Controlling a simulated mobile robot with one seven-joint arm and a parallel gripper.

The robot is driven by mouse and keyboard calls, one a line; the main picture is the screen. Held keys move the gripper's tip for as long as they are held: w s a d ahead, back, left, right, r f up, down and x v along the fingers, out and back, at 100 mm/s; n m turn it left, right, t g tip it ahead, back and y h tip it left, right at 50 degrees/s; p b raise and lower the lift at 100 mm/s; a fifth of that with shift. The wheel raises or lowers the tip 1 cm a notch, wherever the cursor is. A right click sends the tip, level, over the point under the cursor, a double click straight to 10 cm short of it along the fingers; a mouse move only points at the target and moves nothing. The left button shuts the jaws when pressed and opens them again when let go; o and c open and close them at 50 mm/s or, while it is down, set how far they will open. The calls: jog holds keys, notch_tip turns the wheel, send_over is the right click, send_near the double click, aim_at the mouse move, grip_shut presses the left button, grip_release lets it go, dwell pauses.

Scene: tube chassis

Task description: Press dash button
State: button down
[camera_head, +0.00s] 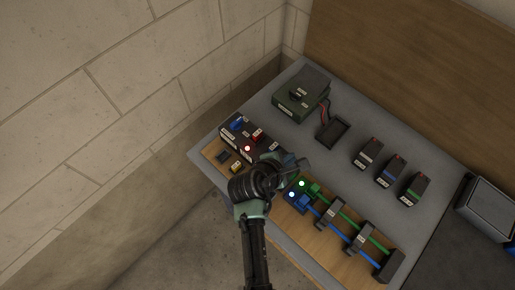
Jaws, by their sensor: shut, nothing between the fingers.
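A dark dash panel (245,139) sits at the left end of the table. It carries a blue part (237,126), a red part (257,134) and a lit red light (247,148). A small yellow part (236,168) lies at its front side. I cannot tell which of these is the dash button. My gripper (303,165) is shut and empty, just right of the panel, with its tip pointing right. It appears to be above the table; its height is unclear. My wrist hides the panel's right front part and some of the wooden board.
Green and blue tubes (345,217) run through dark clamps on the wooden board (298,235), right of my gripper. Behind are a green-grey box (302,93), a black tray (333,131) and three dark blocks (390,171). A block wall (130,80) stands left.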

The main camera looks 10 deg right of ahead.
jog(key=shift+f, duration=0.25)
dwell(0.3)
jog(key=shift+r, duration=0.1)
jog(key=shift+r+p, duration=0.6)
jog(key=shift+p, duration=0.2)
notch_tip(320, 180, up, 6)
jog(key=p, duration=0.6)
dwell(0.4)
